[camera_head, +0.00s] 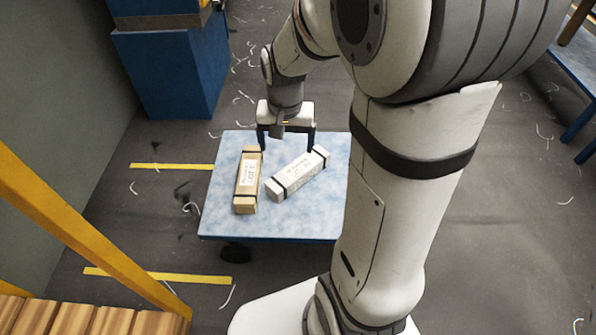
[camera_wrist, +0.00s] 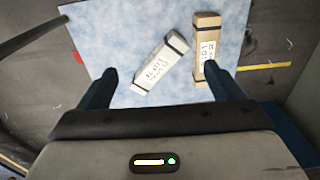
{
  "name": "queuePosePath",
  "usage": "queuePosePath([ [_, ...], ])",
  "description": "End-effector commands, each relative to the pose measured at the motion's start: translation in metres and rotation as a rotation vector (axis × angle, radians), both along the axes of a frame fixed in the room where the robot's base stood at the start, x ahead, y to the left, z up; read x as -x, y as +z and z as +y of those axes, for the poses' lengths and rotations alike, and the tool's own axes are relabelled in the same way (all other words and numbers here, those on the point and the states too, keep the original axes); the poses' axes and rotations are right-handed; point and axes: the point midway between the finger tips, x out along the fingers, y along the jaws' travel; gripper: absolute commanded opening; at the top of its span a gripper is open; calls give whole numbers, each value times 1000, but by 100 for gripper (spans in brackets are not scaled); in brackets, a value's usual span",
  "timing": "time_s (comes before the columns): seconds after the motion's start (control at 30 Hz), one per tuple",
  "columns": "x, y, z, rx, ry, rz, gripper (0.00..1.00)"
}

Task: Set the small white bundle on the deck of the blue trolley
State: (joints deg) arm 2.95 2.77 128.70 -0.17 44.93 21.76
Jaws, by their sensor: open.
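The small white bundle (camera_head: 297,174) lies on the light blue deck of the blue trolley (camera_head: 300,222), tilted at an angle, with dark straps near its ends and a printed label. In the wrist view the white bundle (camera_wrist: 158,64) lies flat on the deck (camera_wrist: 110,30). My gripper (camera_head: 287,140) is open and empty at the far edge of the deck, behind the bundle and apart from it. In the wrist view my two fingers (camera_wrist: 160,90) show spread apart, with nothing between them.
A tan bundle (camera_head: 247,181) with dark straps lies on the deck just left of the white one. A blue cabinet (camera_head: 170,70) stands behind left. A yellow rail (camera_head: 80,225) and wooden slats (camera_head: 85,318) are front left. Thread scraps litter the floor.

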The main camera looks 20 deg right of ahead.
Motion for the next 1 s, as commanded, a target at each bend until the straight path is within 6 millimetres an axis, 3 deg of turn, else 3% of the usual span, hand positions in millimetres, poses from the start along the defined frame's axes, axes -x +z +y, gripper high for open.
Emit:
queuePosePath([
  [0.03,20,13,7,4,64,-13,87],
  [0.2,78,33,23,17,263,-27,87],
  [0.37,113,39,30,26,382,-33,87],
  [0.4,118,39,20,27,399,-34,87],
  [0.83,125,42,20,29,427,-35,87],
  [1.0,125,71,19,37,440,-40,87],
])
